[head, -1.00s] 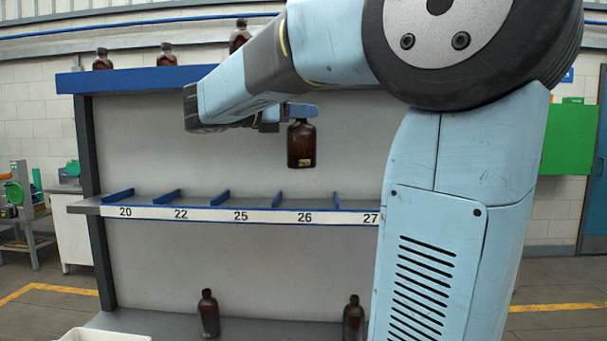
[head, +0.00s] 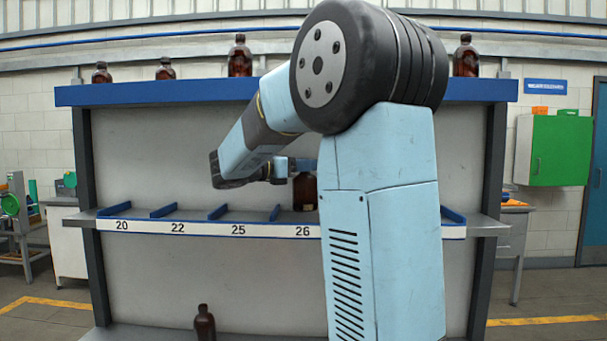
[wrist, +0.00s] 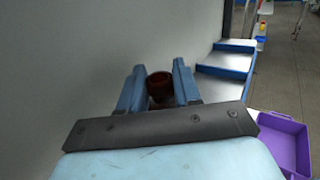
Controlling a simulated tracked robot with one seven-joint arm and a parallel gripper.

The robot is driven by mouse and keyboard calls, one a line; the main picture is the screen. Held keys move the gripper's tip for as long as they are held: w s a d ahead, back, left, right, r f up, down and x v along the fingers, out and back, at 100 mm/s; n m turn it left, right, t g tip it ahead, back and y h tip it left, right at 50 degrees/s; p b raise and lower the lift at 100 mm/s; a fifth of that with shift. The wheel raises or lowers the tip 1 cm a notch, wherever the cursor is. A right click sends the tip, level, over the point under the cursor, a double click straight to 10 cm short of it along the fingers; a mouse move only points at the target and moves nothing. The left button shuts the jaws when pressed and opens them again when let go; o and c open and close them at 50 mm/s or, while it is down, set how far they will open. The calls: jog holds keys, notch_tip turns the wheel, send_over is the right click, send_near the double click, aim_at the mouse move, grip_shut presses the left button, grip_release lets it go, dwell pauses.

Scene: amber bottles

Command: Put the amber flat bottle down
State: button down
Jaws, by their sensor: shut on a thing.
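The amber flat bottle (head: 305,193) is dark brown and upright, hanging in my gripper (head: 303,166) at the middle shelf, above the 26 label. Its base shows just above the shelf's front lip; I cannot tell if it touches the shelf. My arm's column hides its right side. In the wrist view, my gripper (wrist: 159,82) is shut with its two blue fingers on either side of the bottle's round top (wrist: 160,84). The middle shelf (head: 190,228) has blue dividers and number labels 20, 22, 25 and 26.
Brown bottles stand on the blue top shelf, one of them at the middle (head: 240,58) and one at the right (head: 466,57). Another bottle (head: 204,323) stands on the low shelf. In the wrist view a purple bin (wrist: 285,145) is at the right. The compartments left of the held bottle look empty.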

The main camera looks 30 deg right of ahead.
jog(key=shift+f, duration=1.1)
jog(key=c, duration=0.8)
grip_release()
